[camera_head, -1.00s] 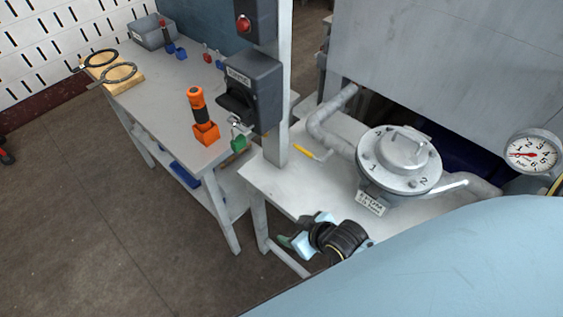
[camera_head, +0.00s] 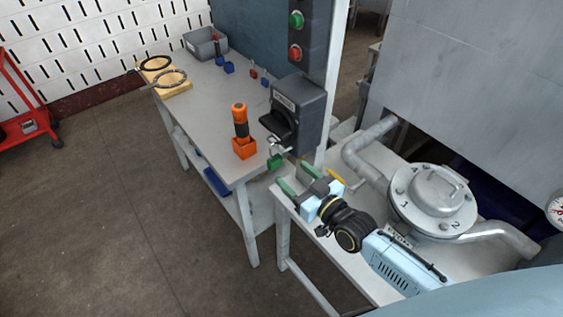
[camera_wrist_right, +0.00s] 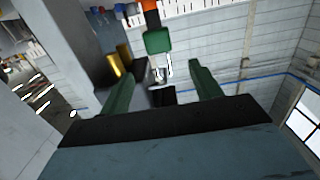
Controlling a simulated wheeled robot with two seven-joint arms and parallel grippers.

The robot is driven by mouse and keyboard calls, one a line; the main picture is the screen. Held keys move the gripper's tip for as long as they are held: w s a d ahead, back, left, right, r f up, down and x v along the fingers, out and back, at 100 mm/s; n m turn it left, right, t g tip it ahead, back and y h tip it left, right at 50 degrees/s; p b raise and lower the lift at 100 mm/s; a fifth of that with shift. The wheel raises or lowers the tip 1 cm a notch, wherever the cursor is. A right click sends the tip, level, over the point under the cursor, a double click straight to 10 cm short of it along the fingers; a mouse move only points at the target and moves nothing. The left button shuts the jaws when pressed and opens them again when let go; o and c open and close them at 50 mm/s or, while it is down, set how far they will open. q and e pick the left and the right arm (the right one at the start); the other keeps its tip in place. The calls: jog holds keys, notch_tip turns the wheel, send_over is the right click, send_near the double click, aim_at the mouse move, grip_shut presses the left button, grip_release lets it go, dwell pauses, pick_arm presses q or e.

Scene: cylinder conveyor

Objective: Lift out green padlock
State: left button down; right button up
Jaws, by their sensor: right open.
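The green padlock (camera_head: 274,161) hangs by its metal shackle from the lower left of the dark switch box (camera_head: 298,112) on the post. My right gripper (camera_head: 297,177) has green fingers and is open and empty. It is a little below and to the right of the padlock in the head view, apart from it. In the right wrist view the padlock (camera_wrist_right: 158,41) appears upside down, beyond and between the open fingers (camera_wrist_right: 160,70), with its shackle below it. My left gripper is not in view.
An orange holder with an orange-black torch (camera_head: 241,133) stands on the grey bench behind. The post carries green and red buttons (camera_head: 296,36).

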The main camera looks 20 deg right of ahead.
aim_at(276, 159)
jog(key=x, duration=0.7)
jog(key=shift+w+a, duration=0.1)
jog(key=shift+w, duration=0.1)
